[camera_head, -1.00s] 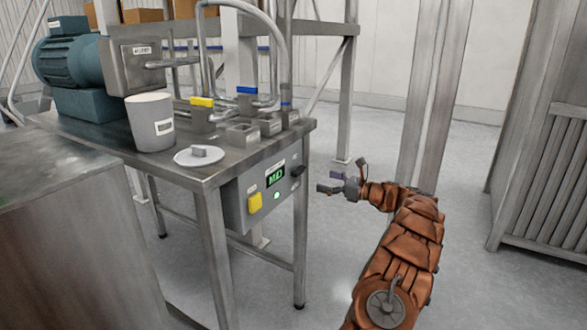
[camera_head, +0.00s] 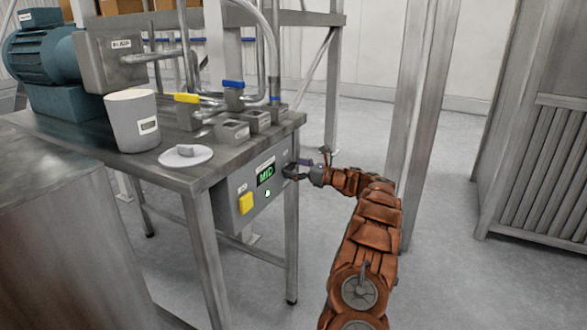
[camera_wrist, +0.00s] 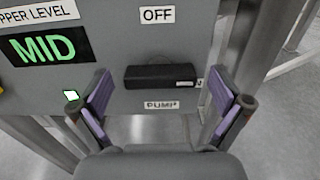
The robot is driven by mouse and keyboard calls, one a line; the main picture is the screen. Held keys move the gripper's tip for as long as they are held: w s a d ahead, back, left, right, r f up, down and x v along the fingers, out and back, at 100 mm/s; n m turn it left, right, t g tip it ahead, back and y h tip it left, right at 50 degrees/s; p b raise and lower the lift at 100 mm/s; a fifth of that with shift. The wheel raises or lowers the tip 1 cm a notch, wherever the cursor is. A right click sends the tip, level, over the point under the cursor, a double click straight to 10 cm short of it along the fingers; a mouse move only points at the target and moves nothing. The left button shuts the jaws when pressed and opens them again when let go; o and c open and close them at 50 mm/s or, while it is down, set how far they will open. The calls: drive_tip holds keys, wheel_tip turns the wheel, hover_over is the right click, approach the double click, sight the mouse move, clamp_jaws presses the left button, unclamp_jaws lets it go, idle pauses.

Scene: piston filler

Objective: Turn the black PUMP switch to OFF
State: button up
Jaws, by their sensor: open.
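The black PUMP switch (camera_wrist: 160,77) is on the grey control panel (camera_wrist: 130,40), seen in the wrist view. Its bar lies level, crosswise. An OFF label (camera_wrist: 157,15) is above it and a PUMP label (camera_wrist: 160,105) below; a small label at its right end is partly hidden. My gripper (camera_wrist: 162,100) is open, with one purple-padded finger on each side of the switch. Whether the fingers touch it I cannot tell. In the head view my gripper (camera_head: 306,170) is at the panel's right end and covers most of the switch.
The panel also bears a green MID display (camera_head: 265,175) and a yellow button (camera_head: 245,203). Above is the steel table (camera_head: 150,172) with a grey bucket (camera_head: 132,120), a white lid (camera_head: 186,156) and valves. A steel post (camera_head: 425,110) stands right of my arm.

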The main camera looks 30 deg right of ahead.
drive_tip(key=shift+c, duration=0.2)
drive_tip(key=c, duration=1.1)
drive_tip(key=shift+a+n+b, duration=0.1)
drive_tip(key=shift+n+b, duration=0.3)
drive_tip(key=n+b, duration=0.3)
drive_tip(key=shift+f+n, duration=0.25)
drive_tip(key=shift+n, duration=0.05)
drive_tip(key=n+b, duration=0.4)
drive_tip(key=shift+a+n, duration=0.1)
drive_tip(key=shift+n, duration=0.2)
drive_tip(key=shift+n+b, duration=3.1)
drive_tip(key=shift+n, duration=1.5)
